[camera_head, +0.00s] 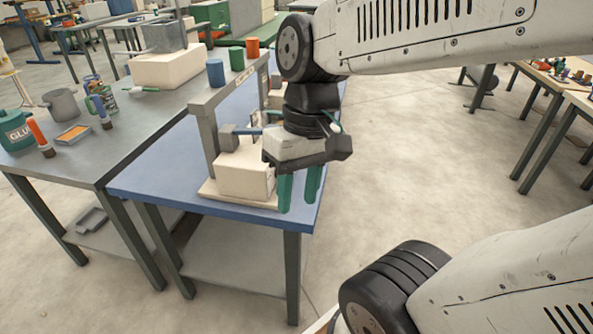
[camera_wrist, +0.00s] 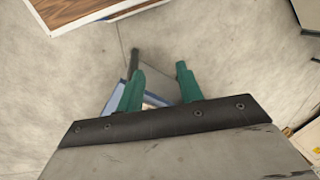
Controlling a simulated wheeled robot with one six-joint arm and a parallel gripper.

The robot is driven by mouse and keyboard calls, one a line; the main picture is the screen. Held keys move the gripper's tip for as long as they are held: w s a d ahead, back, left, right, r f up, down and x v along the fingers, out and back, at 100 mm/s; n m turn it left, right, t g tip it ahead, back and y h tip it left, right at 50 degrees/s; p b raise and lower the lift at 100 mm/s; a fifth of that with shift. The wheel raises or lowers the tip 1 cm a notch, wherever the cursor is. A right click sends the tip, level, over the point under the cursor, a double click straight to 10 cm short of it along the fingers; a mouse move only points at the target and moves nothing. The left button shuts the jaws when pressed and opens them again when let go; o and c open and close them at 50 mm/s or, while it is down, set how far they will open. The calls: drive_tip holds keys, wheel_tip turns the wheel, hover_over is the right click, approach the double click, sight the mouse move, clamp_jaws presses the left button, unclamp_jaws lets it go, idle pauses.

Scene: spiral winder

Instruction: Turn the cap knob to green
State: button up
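A grey frame (camera_head: 207,143) stands on the blue-topped table, its top beam carrying a blue cap (camera_head: 215,73), a green cap (camera_head: 237,59) and a red cap (camera_head: 253,48). Below the beam are a cream block (camera_head: 243,172) and a small grey block (camera_head: 228,138) with a blue rod. I cannot tell which part is the cap knob; my gripper and arm hide part of the device. My gripper (camera_head: 299,203) points down in front of the cream block's right side, near the table's right edge. Its green fingers are apart and empty in the wrist view (camera_wrist: 157,82).
The blue table (camera_head: 150,189) adjoins a grey bench (camera_head: 100,160) at left, holding a glue pot (camera_head: 14,130), a grey mug (camera_head: 62,105) and several small items. Open concrete floor lies to the right. Other workbenches (camera_head: 550,90) stand farther right.

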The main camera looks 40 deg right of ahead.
drive_tip(key=w+d+f+m+t+y, duration=0.1)
drive_tip(key=w+d+f+m+y, duration=0.25)
drive_tip(key=w+y, duration=0.3)
drive_tip(key=w+d+f+m+t+y, duration=0.1)
drive_tip(key=w+d+f+m+y, duration=0.15)
drive_tip(key=w+f+y, duration=0.35)
drive_tip(key=w+d+f+m+t+h, duration=0.1)
drive_tip(key=w+d+f+m+t, duration=0.1)
drive_tip(key=d+f+m+t, duration=0.1)
drive_tip(key=w+d+f+m+t+h, duration=0.1)
drive_tip(key=w+d+f+m+t, duration=0.1)
drive_tip(key=d, duration=0.5)
drive_tip(key=w+d+f+m+t+h, duration=0.1)
drive_tip(key=w+d+f+m+t, duration=0.1)
drive_tip(key=d+f+m+t, duration=0.2)
drive_tip(key=shift+w+d+f+t, duration=0.15)
drive_tip(key=shift+d+f+t, duration=0.35)
drive_tip(key=shift+t, duration=0.35)
drive_tip(key=shift+w+d+f+t, duration=0.1)
drive_tip(key=shift+d+f+t, duration=0.35)
drive_tip(key=shift+t, duration=0.4)
drive_tip(key=shift+w+f+m+h, duration=0.1)
drive_tip(key=shift+f+m+h, duration=0.15)
drive_tip(key=shift+m, duration=0.15)
drive_tip(key=x, duration=0.7)
drive_tip(key=shift+w+r, duration=0.1)
drive_tip(key=shift+w, duration=0.1)
clamp_jaws()
